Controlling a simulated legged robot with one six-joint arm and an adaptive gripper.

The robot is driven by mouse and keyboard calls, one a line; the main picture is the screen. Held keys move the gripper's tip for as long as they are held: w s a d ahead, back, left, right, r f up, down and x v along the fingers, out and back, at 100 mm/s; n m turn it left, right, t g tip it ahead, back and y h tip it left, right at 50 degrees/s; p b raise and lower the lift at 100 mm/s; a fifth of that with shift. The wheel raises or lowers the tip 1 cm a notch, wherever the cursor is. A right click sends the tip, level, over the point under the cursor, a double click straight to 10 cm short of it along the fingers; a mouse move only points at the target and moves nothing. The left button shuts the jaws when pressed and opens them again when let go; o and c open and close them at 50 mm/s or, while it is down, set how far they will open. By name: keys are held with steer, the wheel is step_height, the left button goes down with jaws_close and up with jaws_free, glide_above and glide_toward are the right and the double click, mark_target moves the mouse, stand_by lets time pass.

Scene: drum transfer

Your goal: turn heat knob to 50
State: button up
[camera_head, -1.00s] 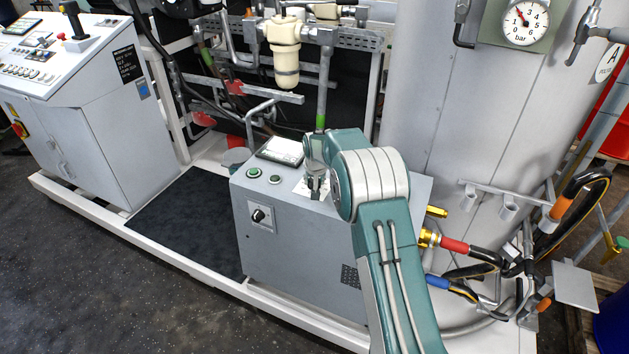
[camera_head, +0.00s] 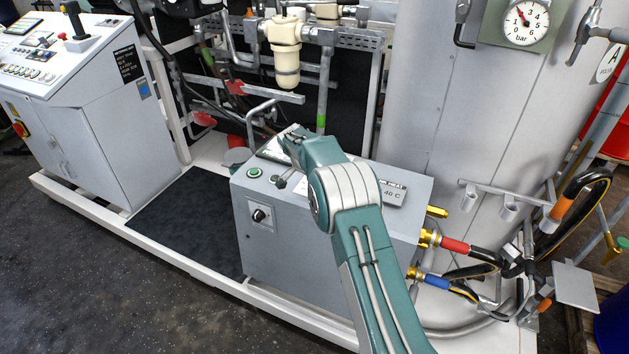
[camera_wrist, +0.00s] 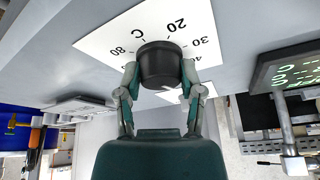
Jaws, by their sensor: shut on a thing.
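The black round heat knob (camera_wrist: 159,64) stands on a white dial plate (camera_wrist: 105,38) in the wrist view. The plate carries black figures, among them 20, 30 and 80, and the letter C. My gripper (camera_wrist: 160,76) has one finger on each side of the knob and is shut on it. I cannot make out a pointer mark on the knob. In the head view my arm reaches over the grey control box (camera_head: 300,240) and hides the knob. A small label or display (camera_head: 393,193) on the box top ends in "40 C".
A screen (camera_head: 275,148) stands at the back of the box, and its green characters (camera_wrist: 291,70) show in the wrist view. Green buttons (camera_head: 254,173) and a black selector switch (camera_head: 259,215) are nearby. Hoses (camera_head: 455,246) leave the box's right side.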

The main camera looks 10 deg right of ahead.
steer(key=shift+a+f+m+g, duration=0.2)
steer(key=shift+m+g, duration=0.3)
steer(key=shift+m, duration=0.6)
steer(key=o, duration=1.2)
steer(key=shift+f, duration=0.1)
steer(key=shift+c, duration=0.2)
steer(key=shift+h, duration=0.3)
steer(key=shift+r, duration=0.3)
steer(key=shift+a+r, duration=0.1)
steer(key=shift+r, duration=0.3)
steer(key=v, duration=1.1)
steer(key=shift+a, duration=0.1)
